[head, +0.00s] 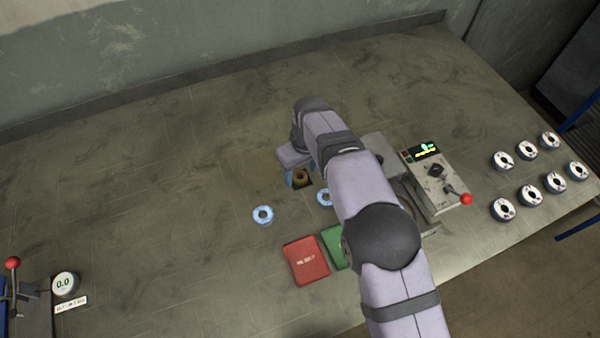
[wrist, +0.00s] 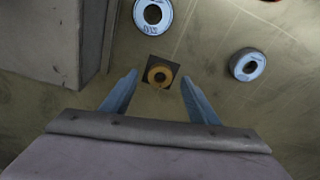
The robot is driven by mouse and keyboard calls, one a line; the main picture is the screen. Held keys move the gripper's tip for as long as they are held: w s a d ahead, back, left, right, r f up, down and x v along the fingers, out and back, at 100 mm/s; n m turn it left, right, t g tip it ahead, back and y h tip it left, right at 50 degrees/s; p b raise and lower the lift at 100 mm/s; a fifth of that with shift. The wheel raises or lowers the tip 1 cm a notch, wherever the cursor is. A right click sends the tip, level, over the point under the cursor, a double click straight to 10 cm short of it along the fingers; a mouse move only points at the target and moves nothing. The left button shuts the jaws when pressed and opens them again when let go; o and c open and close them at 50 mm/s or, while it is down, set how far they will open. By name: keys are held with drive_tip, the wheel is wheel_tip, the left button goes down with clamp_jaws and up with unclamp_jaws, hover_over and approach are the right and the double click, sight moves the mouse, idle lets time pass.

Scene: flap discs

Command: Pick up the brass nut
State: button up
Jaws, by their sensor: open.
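The brass nut (wrist: 159,74) is a small golden ring lying on a dark square patch (wrist: 149,62) in the wrist view. It also shows in the head view (head: 301,176), partly beside my gripper. My gripper (wrist: 155,80) is open. Its two blue fingers stand to either side of the nut in the wrist view, with clear gaps on both sides. Nothing is between the fingers in a grip. How high the fingertips are above the bench cannot be told exactly.
A red pad (head: 306,261) and a green pad (head: 334,247) lie in front. A grey control box (head: 436,185) stands right. Several discs (head: 528,177) lie at far right.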

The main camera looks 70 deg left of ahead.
drive_tip(key=shift+f, duration=0.75)
drive_tip(key=c, duration=1.2)
drive_tip(key=shift+a, duration=0.1)
drive_tip(key=shift+r, duration=0.1)
